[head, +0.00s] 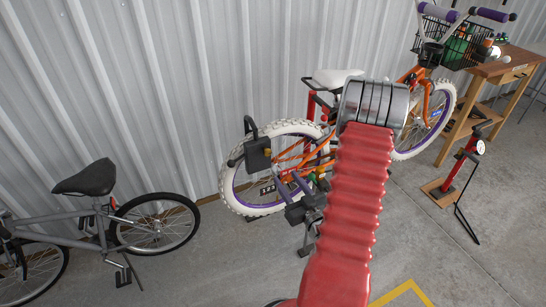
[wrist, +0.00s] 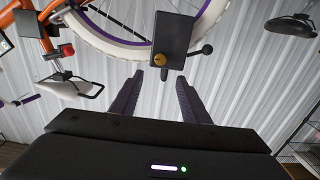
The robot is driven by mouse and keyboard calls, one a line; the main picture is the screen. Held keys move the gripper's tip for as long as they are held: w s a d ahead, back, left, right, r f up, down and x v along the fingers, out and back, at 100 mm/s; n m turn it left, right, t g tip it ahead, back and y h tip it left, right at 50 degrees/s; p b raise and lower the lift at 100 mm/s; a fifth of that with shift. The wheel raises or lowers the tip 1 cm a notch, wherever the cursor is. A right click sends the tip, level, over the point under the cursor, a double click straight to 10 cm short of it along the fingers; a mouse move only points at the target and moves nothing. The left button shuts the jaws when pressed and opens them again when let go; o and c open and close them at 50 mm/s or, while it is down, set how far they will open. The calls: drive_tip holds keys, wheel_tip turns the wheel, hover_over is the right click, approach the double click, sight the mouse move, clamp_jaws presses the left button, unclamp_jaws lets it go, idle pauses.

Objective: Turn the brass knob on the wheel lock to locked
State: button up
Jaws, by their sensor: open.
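The wheel lock is a black box (head: 257,158) with a dark shackle, on the white-tyred wheel of the orange bike in the head view. It also shows at the top middle of the wrist view (wrist: 177,35). Its round brass knob (wrist: 160,59) sits near the box's lower left corner in the wrist view. My gripper (wrist: 160,78) is open, with its two dark fingers apart and nothing between them. The fingertips point toward the lock, with the knob appearing just beyond the gap. I cannot tell the knob's setting.
The orange bike's white tyre (head: 230,183) and white saddle (head: 338,78) are close to my arm. A grey bike (head: 95,225) stands at left. A wooden bench (head: 505,68) and a red floor pump (head: 461,165) are at right. Corrugated wall is behind; the front floor is clear.

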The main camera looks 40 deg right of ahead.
sight(268, 153)
drive_tip(key=x, duration=1.3)
drive_tip(key=shift+c, duration=0.4)
